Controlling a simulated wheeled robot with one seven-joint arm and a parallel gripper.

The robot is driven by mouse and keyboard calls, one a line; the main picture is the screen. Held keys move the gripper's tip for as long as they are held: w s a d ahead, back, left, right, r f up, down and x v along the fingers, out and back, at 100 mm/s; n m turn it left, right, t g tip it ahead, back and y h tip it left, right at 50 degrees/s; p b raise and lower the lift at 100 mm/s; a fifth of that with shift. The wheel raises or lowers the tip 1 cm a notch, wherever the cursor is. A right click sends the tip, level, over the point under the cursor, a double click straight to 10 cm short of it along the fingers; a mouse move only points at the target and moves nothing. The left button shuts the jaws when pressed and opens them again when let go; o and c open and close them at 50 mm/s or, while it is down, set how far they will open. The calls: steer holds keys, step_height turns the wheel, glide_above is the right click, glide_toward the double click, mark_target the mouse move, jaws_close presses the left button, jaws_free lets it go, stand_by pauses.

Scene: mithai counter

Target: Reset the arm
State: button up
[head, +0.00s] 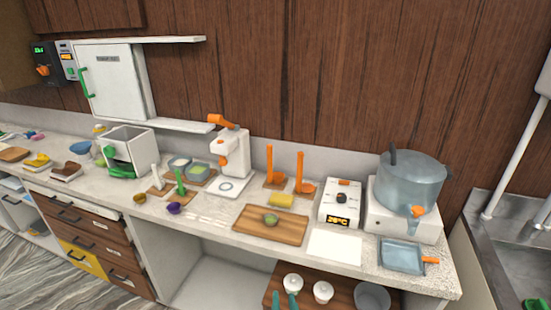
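The head view looks across a long speckled counter (340,249) against a dark wood wall.
A large pot (412,182) stands on a white burner (380,220), with a clear tray (400,257) in front. A white and orange press (232,155) stands mid-counter. A sink (510,240) is at right.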

steer(key=s+f, duration=0.6)
steer(key=s, duration=0.2)
steer(key=s+a+n+t+h, duration=0.1)
steer(key=s+a+n, duration=0.1)
steer(key=s, duration=2.3)
steer(key=shift+s+a+r+t, duration=0.15)
steer(key=shift+s+t, duration=0.25)
